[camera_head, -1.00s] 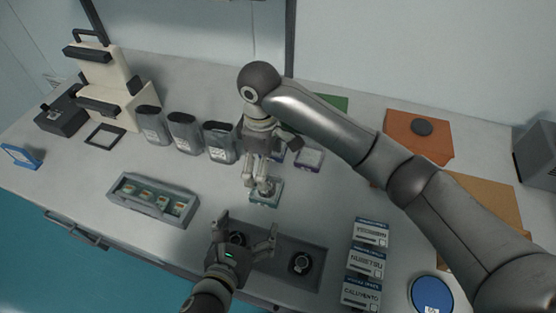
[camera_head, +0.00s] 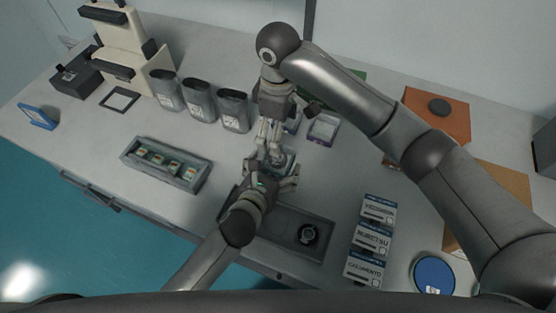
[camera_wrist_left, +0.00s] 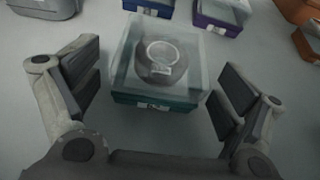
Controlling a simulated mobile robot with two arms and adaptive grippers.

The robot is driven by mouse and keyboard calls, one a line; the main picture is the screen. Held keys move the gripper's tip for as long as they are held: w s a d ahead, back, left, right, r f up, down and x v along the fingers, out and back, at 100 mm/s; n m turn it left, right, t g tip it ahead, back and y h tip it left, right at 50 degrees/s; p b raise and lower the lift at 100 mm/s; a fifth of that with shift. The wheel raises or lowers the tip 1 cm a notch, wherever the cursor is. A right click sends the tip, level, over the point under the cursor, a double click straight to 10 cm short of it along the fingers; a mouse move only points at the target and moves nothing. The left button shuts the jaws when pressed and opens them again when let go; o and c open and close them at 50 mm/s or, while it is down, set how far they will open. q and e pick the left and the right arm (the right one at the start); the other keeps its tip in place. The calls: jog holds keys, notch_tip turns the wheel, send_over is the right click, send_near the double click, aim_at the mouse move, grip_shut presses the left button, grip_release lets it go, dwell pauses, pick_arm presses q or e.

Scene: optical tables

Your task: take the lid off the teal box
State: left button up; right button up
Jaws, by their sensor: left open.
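The teal box (camera_wrist_left: 150,103) stands on the table with its clear lid (camera_wrist_left: 185,75) on top. A dark round thing with a pale ring shows through or on the lid; I cannot tell which. In the head view the teal box (camera_head: 284,158) is partly hidden by my grippers. My left gripper (camera_head: 272,172) is open, its fingers on either side of the box, with gaps showing in the wrist view. My right gripper (camera_head: 268,151) points down just above or behind the box, fingers close together; whether it holds anything is unclear.
A purple box (camera_head: 322,130) and another small box (camera_head: 291,122) stand behind. Dark bins (camera_head: 200,101) and a grey tray of small items (camera_head: 165,165) are left. A dark tray (camera_head: 288,230) lies in front, with labelled white boxes (camera_head: 371,240) to its right.

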aim_at(278, 159)
pick_arm(q)
jog(key=c, duration=1.5)
jog(key=shift+c, duration=0.2)
pick_arm(e)
notch_tip(278, 159, down, 9)
jog(key=shift+f, duration=0.15)
jog(key=shift+c, duration=0.3)
jog(key=c, duration=1.1)
jog(key=shift+c, duration=0.2)
pick_arm(q)
jog(key=shift+a+f, duration=0.1)
jog(key=shift+f, duration=0.1)
pick_arm(e)
jog(key=shift+r, duration=0.35)
